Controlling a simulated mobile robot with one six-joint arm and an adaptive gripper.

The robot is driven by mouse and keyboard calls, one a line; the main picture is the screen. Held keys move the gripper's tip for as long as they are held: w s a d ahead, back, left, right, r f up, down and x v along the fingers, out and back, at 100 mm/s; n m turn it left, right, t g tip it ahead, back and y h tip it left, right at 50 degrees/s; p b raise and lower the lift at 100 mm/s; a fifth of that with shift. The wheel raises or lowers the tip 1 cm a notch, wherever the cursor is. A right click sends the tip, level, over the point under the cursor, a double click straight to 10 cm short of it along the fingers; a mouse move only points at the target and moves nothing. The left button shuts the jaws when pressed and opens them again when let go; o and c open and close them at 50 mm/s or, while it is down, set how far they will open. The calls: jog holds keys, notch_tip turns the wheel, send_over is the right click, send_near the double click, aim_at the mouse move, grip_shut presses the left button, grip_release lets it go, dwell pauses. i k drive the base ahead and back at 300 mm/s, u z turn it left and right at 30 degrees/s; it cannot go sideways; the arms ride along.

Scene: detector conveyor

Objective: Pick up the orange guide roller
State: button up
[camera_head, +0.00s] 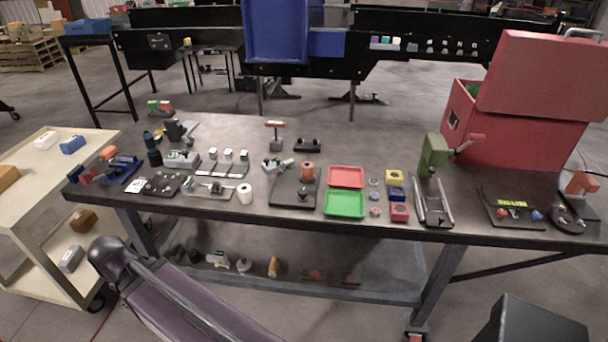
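An orange cylinder (307,171), which looks like the orange guide roller, stands upright near the middle of the dark workbench (285,225). It is at the upper right of a dark plate (295,196), just left of a red tray (346,177). A white roller (245,194) stands to the left of the plate. My gripper is not in view. A purple link of my arm crosses the lower left of the picture, in front of the bench and apart from the roller.
A green tray (345,204) lies in front of the red tray. Small blocks (396,192) and a green press (433,160) stand to the right. A large red toolbox (520,135) is at the back right. A cream cart (50,180) stands left of the bench. Several fixtures crowd the bench's left half.

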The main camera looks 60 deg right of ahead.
aim_at(307, 171)
jog(key=u, duration=0.1)
jog(key=k, duration=0.65)
jog(key=z, duration=1.3)
jog(key=i, duration=0.5)
jog(key=u, duration=0.1)
